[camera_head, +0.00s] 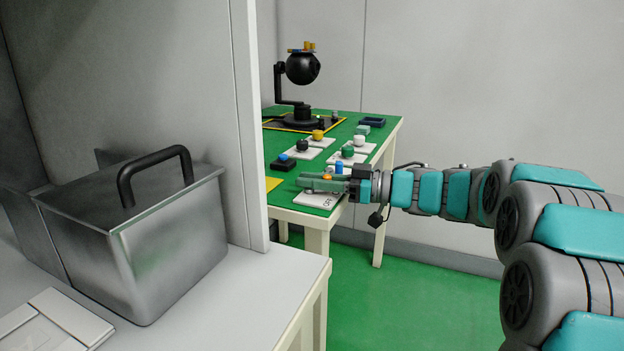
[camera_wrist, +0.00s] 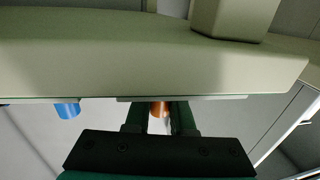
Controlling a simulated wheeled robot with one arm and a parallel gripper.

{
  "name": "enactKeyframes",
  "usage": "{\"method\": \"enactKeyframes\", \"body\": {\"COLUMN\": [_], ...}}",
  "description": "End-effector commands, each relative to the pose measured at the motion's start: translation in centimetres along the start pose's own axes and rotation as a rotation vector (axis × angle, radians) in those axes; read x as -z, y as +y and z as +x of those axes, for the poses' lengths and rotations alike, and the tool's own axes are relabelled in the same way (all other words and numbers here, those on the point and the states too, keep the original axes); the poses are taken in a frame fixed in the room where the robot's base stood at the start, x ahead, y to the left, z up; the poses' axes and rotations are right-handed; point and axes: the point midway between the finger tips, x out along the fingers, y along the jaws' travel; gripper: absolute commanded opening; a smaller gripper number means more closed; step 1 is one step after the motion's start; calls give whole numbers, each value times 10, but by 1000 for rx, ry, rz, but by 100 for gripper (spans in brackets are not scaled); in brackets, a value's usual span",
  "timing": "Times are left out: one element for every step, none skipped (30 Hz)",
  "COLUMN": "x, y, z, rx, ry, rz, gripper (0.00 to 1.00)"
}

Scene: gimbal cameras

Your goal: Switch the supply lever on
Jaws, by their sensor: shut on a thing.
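My gripper (camera_head: 312,182) reaches in from the right over the near edge of the green-topped table. It is shut on an orange-topped piece (camera_head: 327,177), which looks like the supply lever; the fingers hide most of it. In the wrist view the orange piece (camera_wrist: 159,109) stands between my two fingers (camera_wrist: 159,118). A white plate (camera_head: 318,200) with dark lettering, seemingly "OFF", lies just below the gripper. The lever's exact tilt cannot be told.
A blue knob (camera_head: 339,168) stands close behind my gripper, also in the wrist view (camera_wrist: 68,111). Several knobs on white plates and a black gimbal camera (camera_head: 302,68) stand farther back on the table (camera_head: 280,171). A metal box (camera_head: 170,240) stands on the left counter.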

Motion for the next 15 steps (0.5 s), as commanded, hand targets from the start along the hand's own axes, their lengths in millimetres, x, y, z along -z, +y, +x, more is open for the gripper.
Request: {"method": "enactKeyframes", "body": {"x": [4, 4, 5, 5, 5, 5, 5, 4, 4, 5, 5, 4, 3, 2, 1], "y": [1, 1, 2, 2, 2, 2, 2, 3, 3, 2, 2, 2, 2, 2, 1], "z": [0, 0, -1, -1, -1, -1, 0, 0, 0, 0, 0, 0, 0, 1, 1], "rx": [11, 22, 36, 48, 62, 82, 96, 108, 123, 134, 145, 157, 164, 170, 175], "ry": [-3, -3, -4, -5, -5, -3, -3, -4, -6, -4, -3, -1, -1, -1, -1], "rz": [1, 2, 2, 3, 4, 5, 5, 3, 2, 0, 0, 0, 1, 2, 2], "gripper": [0, 0, 0, 0, 0, 0, 0, 0, 0, 0, 0, 0, 0, 0, 0]}}
